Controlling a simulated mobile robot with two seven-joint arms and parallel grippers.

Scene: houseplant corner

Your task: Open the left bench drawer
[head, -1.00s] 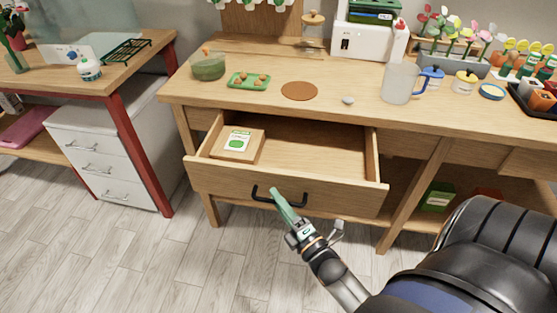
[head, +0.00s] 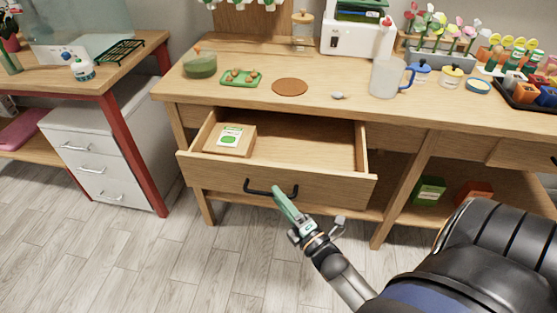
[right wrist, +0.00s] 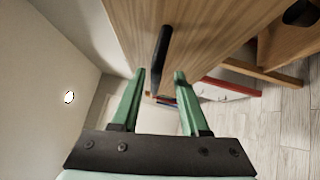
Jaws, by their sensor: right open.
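The left bench drawer (head: 310,188) is pulled out from under the wooden bench in the head view, with its inside showing. Its black bar handle (head: 258,191) is on the drawer front. My right gripper (head: 277,190) is at the right half of this handle. In the right wrist view, my right gripper (right wrist: 159,75) has its two green fingers apart. The black handle (right wrist: 160,50) lines up with the gap between them; I cannot tell whether it touches either finger. My left gripper is in neither view.
A box with a green label (head: 231,140) lies in the drawer's left part. The bench top (head: 240,106) holds a green bowl (head: 200,65), a tray (head: 241,78) and a jug (head: 388,78). A white drawer cabinet (head: 95,165) stands left. Floor in front is clear.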

